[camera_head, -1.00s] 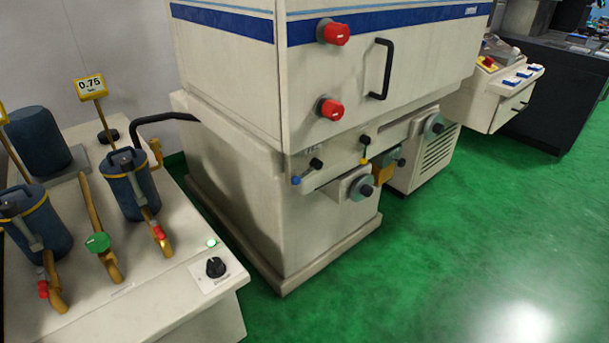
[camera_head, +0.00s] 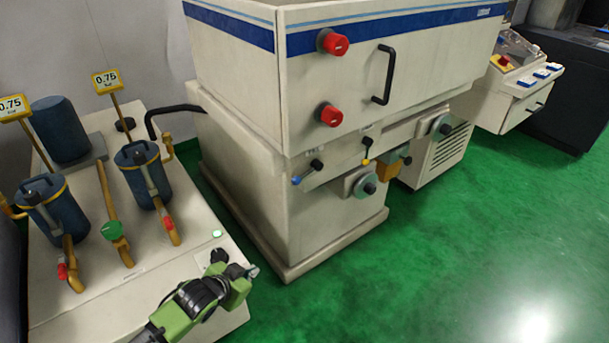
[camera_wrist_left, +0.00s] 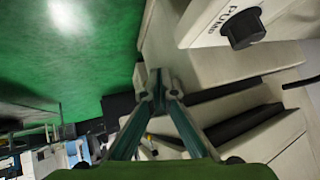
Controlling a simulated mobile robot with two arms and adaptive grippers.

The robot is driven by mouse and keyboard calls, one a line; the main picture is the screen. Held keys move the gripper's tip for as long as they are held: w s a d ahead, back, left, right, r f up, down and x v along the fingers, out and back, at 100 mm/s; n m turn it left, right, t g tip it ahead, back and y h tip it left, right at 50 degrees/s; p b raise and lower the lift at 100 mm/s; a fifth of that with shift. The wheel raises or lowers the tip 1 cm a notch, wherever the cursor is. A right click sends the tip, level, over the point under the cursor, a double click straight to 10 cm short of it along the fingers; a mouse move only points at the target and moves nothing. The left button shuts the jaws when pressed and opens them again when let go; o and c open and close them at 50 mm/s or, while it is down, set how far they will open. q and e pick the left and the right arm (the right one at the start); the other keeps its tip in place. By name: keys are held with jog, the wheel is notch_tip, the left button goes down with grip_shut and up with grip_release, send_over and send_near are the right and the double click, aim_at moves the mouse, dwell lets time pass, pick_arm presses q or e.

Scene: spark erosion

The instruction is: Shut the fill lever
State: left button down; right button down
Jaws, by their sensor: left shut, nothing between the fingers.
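Two small levers are on the front of the white machine in the head view: one with a blue tip (camera_head: 306,172) and one with a yellow tip (camera_head: 366,152). The labels above them are too small to read, so I cannot tell which is the fill lever. My left gripper (camera_head: 250,271) is over the front right corner of the filter unit, left of and nearer than both levers, touching neither. In the left wrist view its fingers (camera_wrist_left: 158,82) converge with nothing between them. My right gripper is not in view.
The filter unit (camera_head: 105,292) carries blue canisters, a green-handled valve (camera_head: 112,230) and red-handled valves. A black knob marked PUMP (camera_wrist_left: 243,28) is close in the left wrist view. The machine's tank (camera_head: 295,235) stands beyond. Green floor (camera_head: 450,250) is free at right.

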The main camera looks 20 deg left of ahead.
pick_arm(q)
jog(key=w+d+r+m+t+h+p, duration=0.1)
jog(key=w+d+r+m+t, duration=0.1)
jog(key=r, duration=1.2)
jog(key=w+d+r+m+t+h, duration=0.1)
jog(key=w+d+r+m+h, duration=0.1)
jog(key=r, duration=1.2)
jog(key=shift+w+d+t+h+p, duration=0.3)
jog(key=shift+w+d+t+p, duration=0.05)
jog(key=shift+w+d+t, duration=0.1)
jog(key=p, duration=0.2)
send_near(302, 176)
notch_tip(302, 176, up, 2)
jog(key=w+d, duration=0.2)
jog(key=w, duration=0.1)
jog(key=shift+w+a+f+p, duration=0.15)
jog(key=shift+w+f, duration=0.05)
jog(key=shift+f, duration=0.4)
jog(key=shift+w+a+f+p, duration=0.1)
jog(key=shift+w+f, duration=0.15)
jog(key=shift+f, duration=0.3)
jog(key=shift+w+a+f+p, duration=0.15)
jog(key=shift+w+f, duration=0.05)
jog(key=shift+f, duration=0.4)
